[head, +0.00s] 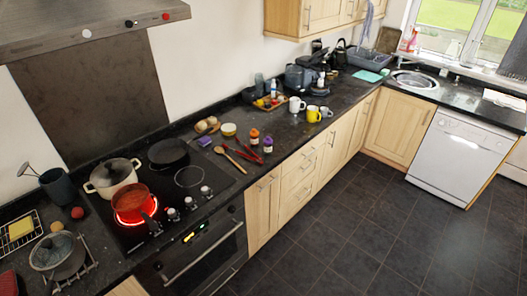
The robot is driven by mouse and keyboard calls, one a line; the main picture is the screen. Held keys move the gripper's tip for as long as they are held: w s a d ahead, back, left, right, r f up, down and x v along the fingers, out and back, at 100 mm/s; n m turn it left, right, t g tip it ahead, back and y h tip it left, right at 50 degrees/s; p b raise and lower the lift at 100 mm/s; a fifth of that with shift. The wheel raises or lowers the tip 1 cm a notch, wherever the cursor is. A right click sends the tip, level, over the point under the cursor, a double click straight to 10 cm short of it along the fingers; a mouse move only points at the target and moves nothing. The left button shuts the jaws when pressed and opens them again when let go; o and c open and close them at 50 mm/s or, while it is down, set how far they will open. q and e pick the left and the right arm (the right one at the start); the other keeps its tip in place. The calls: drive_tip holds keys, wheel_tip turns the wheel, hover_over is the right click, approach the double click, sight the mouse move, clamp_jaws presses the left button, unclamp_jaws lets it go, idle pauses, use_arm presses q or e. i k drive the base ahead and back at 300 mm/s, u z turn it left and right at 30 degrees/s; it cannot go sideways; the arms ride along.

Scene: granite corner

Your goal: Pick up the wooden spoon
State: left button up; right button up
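The wooden spoon (231,159) lies flat on the dark granite counter (262,178), just right of the hob. Its rounded head points to the back left and its handle runs toward the counter's front edge. A red-handled utensil (249,154) lies close to its right, roughly alongside it. Neither of my grippers shows in the head view.
A red pan (134,203) sits on a glowing red burner, beside a cream pot (115,177) and a black frying pan (168,153). Two small jars (267,146) stand right of the spoon. Floor before the cabinets is clear.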

sight(218, 150)
drive_tip(key=z, duration=0.2)
drive_tip(key=i, duration=1.4)
drive_tip(key=u, duration=0.7)
